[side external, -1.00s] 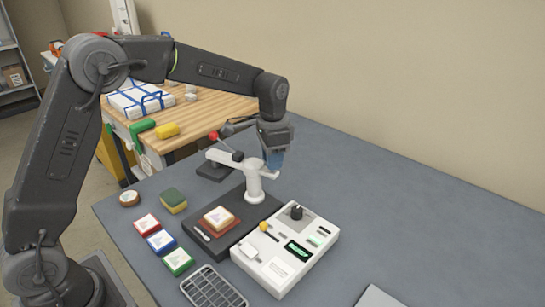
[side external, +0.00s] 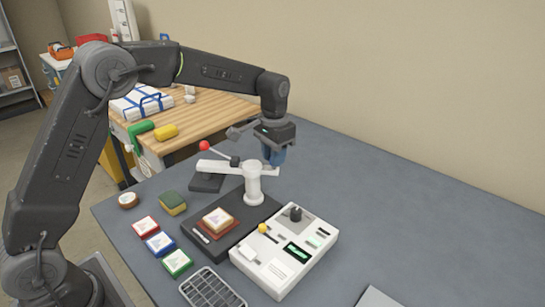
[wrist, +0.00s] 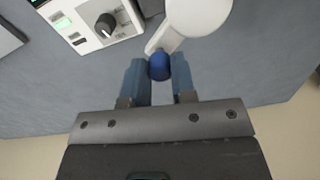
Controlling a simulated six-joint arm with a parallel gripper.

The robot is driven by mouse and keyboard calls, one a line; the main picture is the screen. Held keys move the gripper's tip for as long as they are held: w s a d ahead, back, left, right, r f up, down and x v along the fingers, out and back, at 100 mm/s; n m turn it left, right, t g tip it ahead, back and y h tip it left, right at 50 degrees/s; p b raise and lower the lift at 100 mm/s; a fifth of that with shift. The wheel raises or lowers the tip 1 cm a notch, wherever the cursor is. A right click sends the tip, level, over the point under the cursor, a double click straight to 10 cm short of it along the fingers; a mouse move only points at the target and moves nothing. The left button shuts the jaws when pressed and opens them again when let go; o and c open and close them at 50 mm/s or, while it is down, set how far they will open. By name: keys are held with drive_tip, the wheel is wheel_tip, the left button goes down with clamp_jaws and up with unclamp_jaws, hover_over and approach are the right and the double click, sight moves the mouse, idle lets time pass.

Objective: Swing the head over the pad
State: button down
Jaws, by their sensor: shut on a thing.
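The white swing arm pivots on a white post (side external: 254,186) on a dark base. The dark, flat head (side external: 206,183) hangs under the arm's left end, with a red-knobbed lever (side external: 204,146) above. The head is behind the pad (side external: 218,224), not over it. The pad is a reddish-brown block with a cream piece on top. My gripper (side external: 274,160) is at the arm's other end, right of the post. In the wrist view, its blue fingers are shut on a blue knob (wrist: 159,66) at the arm's tip. The fingers hide the knob in the side view.
A white control box (side external: 285,250) with a dial and green display stands right of the pad. A sponge (side external: 173,203), a small round pot (side external: 128,200), several coloured cards (side external: 160,242) and a wire rack (side external: 213,288) lie left and in front. The table at right is mostly clear.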

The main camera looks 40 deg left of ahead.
drive_tip(key=shift+w+a+n, duration=0.4)
drive_tip(key=shift+a+n, duration=0.35)
drive_tip(key=shift+n, duration=1.05)
drive_tip(key=shift+w+a+n, duration=0.4)
drive_tip(key=shift+a+n, duration=0.35)
drive_tip(key=shift+n, duration=1.05)
drive_tip(key=shift+w+a+n, duration=0.4)
drive_tip(key=shift+a+n, duration=0.35)
drive_tip(key=shift+n, duration=1.05)
drive_tip(key=shift+a, duration=0.1)
drive_tip(key=c, duration=0.9)
unclamp_jaws()
drive_tip(key=shift+c, duration=0.2)
drive_tip(key=shift+r, duration=0.15)
wheel_tip(320, 180, up, 14)
drive_tip(key=shift+f, duration=0.2)
